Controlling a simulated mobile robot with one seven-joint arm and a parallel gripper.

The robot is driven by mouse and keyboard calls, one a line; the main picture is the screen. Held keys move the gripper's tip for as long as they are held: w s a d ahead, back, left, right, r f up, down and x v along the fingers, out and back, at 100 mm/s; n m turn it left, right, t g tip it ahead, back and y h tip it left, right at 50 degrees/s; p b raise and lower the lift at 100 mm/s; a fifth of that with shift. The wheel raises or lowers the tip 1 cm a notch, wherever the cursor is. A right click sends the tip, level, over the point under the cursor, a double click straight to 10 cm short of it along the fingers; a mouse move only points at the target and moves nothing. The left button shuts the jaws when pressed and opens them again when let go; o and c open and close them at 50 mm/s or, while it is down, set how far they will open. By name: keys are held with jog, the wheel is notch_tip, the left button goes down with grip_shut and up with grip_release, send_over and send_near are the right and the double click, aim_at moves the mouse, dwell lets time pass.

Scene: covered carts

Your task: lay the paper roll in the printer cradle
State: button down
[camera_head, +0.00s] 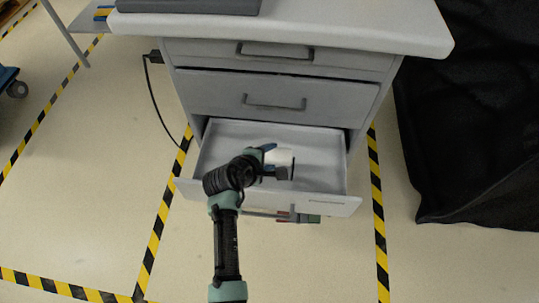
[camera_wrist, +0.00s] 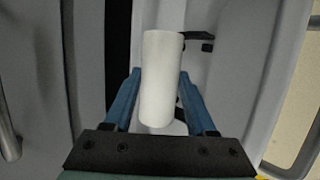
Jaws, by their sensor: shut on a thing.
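A white paper roll (camera_wrist: 160,80) stands lengthwise between the two blue fingers of my gripper (camera_wrist: 158,78) in the wrist view. The fingers are against its sides. In the head view the roll (camera_head: 281,157) shows as a pale shape at the end of my arm, with my gripper (camera_head: 271,157) over the open bottom drawer (camera_head: 322,150). I cannot tell whether the roll touches the drawer floor. I cannot make out a printer cradle. A dark grey flat-topped body (camera_head: 190,5) is cut off at the top edge, and I cannot tell what it is.
The grey cabinet (camera_head: 275,100) has two shut drawers above the open one, under a pale worktop (camera_head: 330,28). A black cover (camera_head: 465,110) hangs at the right. A cable (camera_head: 155,105) runs down at the left.

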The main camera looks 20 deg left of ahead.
jog(key=shift+f+b, duration=1.6)
jog(key=shift+b, duration=0.25)
jog(key=shift+f, duration=0.6)
jog(key=shift+s+d+f+b, duration=0.1)
jog(key=shift+s+f+b, duration=0.05)
jog(key=shift+f+b, duration=0.15)
jog(key=shift+c, duration=0.7)
grip_release()
jog(key=shift+s+r+p, duration=0.25)
jog(key=shift+r+p, duration=0.05)
jog(key=shift+r, duration=0.15)
jog(key=p+v, duration=0.5)
jog(key=v, duration=0.7)
jog(key=shift+s+f, duration=0.1)
